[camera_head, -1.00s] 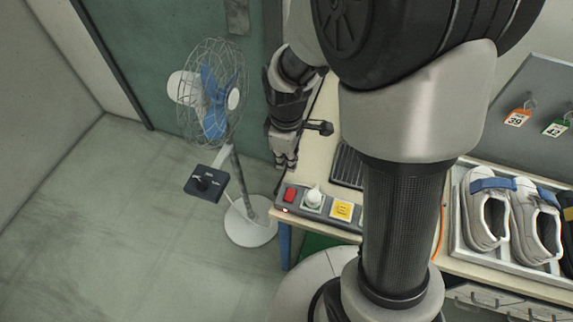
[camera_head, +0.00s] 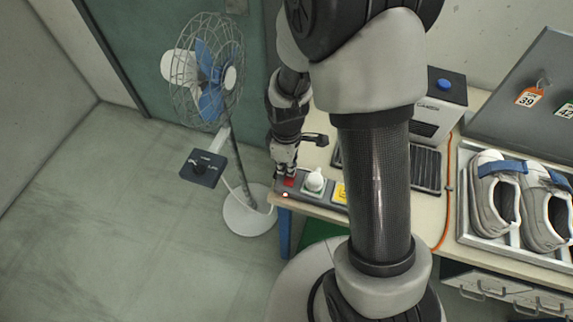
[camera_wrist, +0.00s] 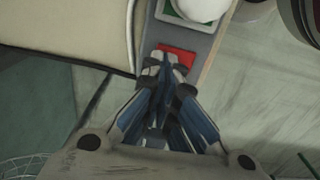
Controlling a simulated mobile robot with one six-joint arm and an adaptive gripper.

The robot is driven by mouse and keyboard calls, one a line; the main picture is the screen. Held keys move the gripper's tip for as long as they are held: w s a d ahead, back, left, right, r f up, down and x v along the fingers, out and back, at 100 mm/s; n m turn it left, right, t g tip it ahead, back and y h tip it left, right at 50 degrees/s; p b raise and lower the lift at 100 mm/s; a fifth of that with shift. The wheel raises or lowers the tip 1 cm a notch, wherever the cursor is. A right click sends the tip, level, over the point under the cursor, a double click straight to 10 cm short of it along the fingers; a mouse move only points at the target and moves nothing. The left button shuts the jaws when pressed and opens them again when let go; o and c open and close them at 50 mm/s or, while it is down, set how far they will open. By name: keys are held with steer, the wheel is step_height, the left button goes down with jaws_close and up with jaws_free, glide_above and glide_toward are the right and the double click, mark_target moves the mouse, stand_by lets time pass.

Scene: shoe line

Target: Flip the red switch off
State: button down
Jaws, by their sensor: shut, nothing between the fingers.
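The red switch (camera_head: 289,182) sits at the left end of a grey control strip on the table's front left corner. In the wrist view the red switch (camera_wrist: 178,56) is partly covered by my fingertips. My gripper (camera_head: 285,170) points down with its fingers shut and empty, right over the switch. In the wrist view my gripper (camera_wrist: 160,62) overlaps the near left part of the red. I cannot tell whether the tips touch it.
A white knob (camera_head: 314,181) and a yellow button (camera_head: 341,192) sit beside the switch on the strip. A standing fan (camera_head: 212,85) with a dark control box (camera_head: 202,167) is left of the table. Grey shoes (camera_head: 492,195) lie in a tray at right.

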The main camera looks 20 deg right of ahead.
steer(key=shift+f, duration=0.4)
steer(key=shift+s, duration=0.1)
steer(key=shift+s+a+r, duration=0.25)
steer(key=shift+s+a, duration=0.15)
steer(key=shift+s, duration=0.1)
steer(key=shift+w, duration=0.1)
steer(key=shift+r+p, duration=0.55)
step_height(320, 180, up, 13)
steer(key=w+d+p, duration=0.1)
steer(key=w+p, duration=0.1)
steer(key=p, duration=0.3)
steer(key=shift+d+f, duration=0.15)
steer(key=shift+d, duration=0.05)
